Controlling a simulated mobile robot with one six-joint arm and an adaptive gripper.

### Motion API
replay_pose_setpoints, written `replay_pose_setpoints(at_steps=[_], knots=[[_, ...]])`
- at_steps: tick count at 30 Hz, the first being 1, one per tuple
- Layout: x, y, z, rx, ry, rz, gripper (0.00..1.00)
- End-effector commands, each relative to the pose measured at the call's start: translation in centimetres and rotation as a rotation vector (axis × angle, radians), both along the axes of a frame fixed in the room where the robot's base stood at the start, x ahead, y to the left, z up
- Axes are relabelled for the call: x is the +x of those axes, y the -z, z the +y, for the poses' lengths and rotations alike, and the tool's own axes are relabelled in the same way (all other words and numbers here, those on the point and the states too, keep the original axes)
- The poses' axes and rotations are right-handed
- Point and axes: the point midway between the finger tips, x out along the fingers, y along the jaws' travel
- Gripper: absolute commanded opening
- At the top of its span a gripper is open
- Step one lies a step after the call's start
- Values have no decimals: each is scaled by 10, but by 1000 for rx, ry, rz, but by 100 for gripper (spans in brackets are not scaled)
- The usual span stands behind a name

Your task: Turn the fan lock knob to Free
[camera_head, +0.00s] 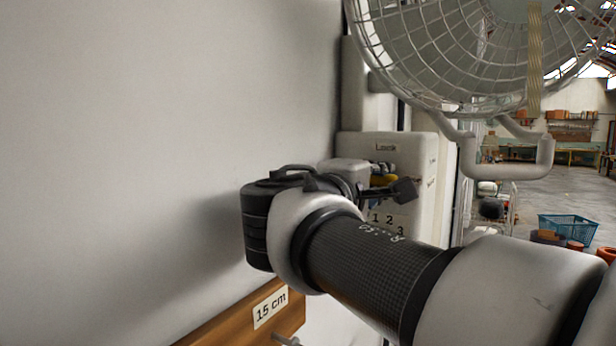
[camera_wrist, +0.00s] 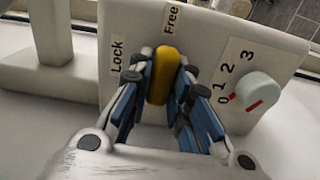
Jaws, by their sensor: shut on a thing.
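The fan lock knob (camera_wrist: 163,75) is yellow and sits on a pale control box (camera_wrist: 215,40), between the printed words Lock on its left and Free above it. In the wrist view its long shape points up toward the Free label. My gripper (camera_wrist: 162,88) is shut on the knob, with one blue-lined finger on each side. In the head view the box (camera_head: 405,150) stands beyond my arm, and my gripper (camera_head: 385,187) reaches its front. Only a little yellow of the knob shows there, the rest hidden by my gripper.
A pale green dial (camera_wrist: 258,92) marked 0 to 3 sits right of the knob, close to my right finger. The caged fan (camera_head: 460,45) is above the box. A wooden strip labelled 15 cm (camera_head: 240,322) is below my wrist. A blue basket (camera_head: 567,229) stands on the floor at right.

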Motion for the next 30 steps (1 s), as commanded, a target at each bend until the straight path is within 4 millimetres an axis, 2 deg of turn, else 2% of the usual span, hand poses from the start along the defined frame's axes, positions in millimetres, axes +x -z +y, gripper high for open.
replay_pose_setpoints(at_steps=[19,20,28,30], knots=[[0,0,0,-40,0,29,0],[0,0,0,-40,0,29,19],[0,0,0,-40,0,29,37],[0,0,0,-39,0,28,38]])
